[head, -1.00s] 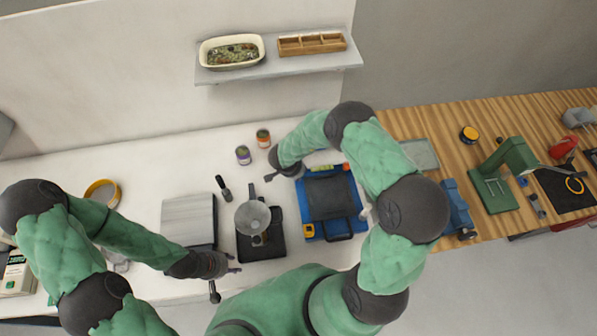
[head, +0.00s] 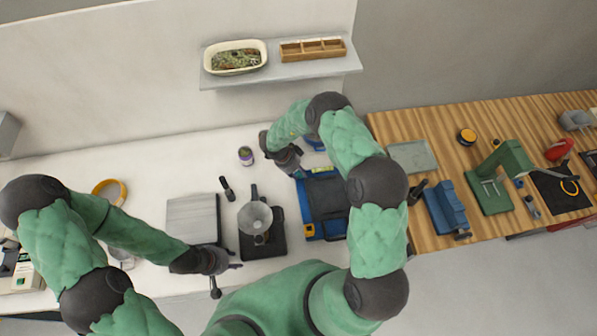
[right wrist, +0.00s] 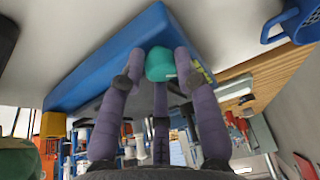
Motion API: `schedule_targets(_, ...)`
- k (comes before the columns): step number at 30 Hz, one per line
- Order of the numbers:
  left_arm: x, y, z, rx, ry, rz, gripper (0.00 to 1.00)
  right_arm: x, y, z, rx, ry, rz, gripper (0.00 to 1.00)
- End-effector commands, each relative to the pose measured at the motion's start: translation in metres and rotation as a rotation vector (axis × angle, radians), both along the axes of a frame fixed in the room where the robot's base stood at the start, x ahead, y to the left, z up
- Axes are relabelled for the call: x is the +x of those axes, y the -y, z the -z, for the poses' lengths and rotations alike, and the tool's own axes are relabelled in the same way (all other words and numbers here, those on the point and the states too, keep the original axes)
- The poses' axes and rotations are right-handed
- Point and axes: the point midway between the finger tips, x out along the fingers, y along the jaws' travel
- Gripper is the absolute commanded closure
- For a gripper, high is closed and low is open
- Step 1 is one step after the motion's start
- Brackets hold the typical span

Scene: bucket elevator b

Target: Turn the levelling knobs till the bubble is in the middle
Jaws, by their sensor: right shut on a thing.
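The blue levelling platform (head: 326,210) with a dark top lies on the white bench, in front of my right arm. A yellow knob (head: 308,231) is at its front left corner; a yellow knob also shows in the right wrist view (right wrist: 53,124). A yellow-green strip (head: 322,169) at its back edge may be the level; the bubble cannot be made out. My right gripper (head: 299,171) is at the back left corner. In the right wrist view its purple fingers are shut around a teal knob (right wrist: 160,63) by the blue edge. My left gripper (head: 232,264) is low at left, its jaws unclear.
A blue vise (head: 446,208) stands on the wooden bench at right. Bare white bench lies at back left.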

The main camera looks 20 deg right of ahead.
Motion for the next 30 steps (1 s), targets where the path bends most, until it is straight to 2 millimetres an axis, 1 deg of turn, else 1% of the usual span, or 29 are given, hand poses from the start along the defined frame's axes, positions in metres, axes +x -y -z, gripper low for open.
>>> schedule_targets(1,0.000,0.000,0.000,0.000,0.000,0.000,0.60,0.004,0.002,-0.002,-0.002,0.006,0.045,1.00)
schedule_targets(12,0.000,0.000,0.007,0.000,0.000,0.000,0.60,0.007,0.004,-0.002,-0.002,0.008,0.389,1.00)
schedule_targets(18,0.000,0.000,0.011,0.000,0.000,0.000,0.60,0.007,0.005,-0.002,-0.003,0.008,0.541,1.00)
schedule_targets(24,0.000,0.000,0.014,0.000,0.000,0.000,0.60,0.008,0.006,-0.002,-0.003,0.008,0.648,1.00)
schedule_targets(30,0.000,0.000,0.015,0.000,0.000,0.000,0.60,0.008,0.007,-0.003,-0.003,0.008,0.706,1.00)
